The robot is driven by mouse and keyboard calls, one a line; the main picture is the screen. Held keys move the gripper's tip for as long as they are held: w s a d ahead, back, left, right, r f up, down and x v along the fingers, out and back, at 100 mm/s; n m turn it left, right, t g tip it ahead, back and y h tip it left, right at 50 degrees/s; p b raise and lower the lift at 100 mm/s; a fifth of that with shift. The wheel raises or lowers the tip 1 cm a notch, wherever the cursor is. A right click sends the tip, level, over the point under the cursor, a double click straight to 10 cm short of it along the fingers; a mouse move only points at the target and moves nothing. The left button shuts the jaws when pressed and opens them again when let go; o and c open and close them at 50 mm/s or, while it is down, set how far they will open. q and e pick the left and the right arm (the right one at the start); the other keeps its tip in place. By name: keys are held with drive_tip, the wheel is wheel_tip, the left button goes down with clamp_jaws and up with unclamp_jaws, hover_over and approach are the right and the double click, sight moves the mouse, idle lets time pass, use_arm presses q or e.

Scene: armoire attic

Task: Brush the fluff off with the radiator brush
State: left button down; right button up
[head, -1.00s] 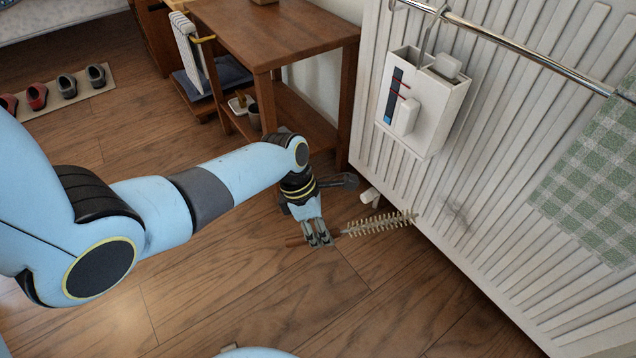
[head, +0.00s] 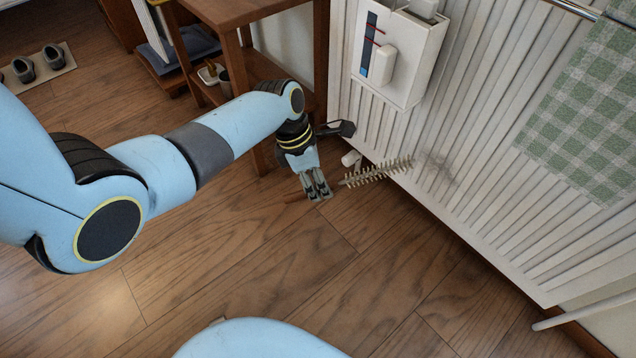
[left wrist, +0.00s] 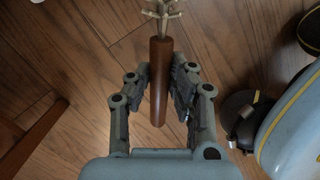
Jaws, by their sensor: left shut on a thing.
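My left gripper (head: 317,190) is shut on the brown wooden handle of the radiator brush (head: 376,173). In the left wrist view the handle (left wrist: 160,75) stands between the fingers (left wrist: 158,95), with pale bristles at the top edge. In the head view the bristled end points right, towards the lower part of the white ribbed radiator (head: 470,150). I cannot tell whether the tip touches it. A grey smudge of fluff (head: 438,170) shows on the radiator just right of the brush tip. My right gripper is not in view.
A white box (head: 400,60) hangs on the radiator, above the brush. A green checked cloth (head: 585,115) hangs at the right from a metal rail. A wooden table (head: 240,12) stands behind my left arm. The floor in front of the radiator is clear.

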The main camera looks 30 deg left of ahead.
use_arm(q)
drive_tip(key=shift+w+d, duration=0.2)
drive_tip(key=shift+w, duration=0.3)
drive_tip(key=shift+w+d, duration=0.15)
drive_tip(key=shift+w, duration=0.3)
drive_tip(key=shift+d, duration=0.1)
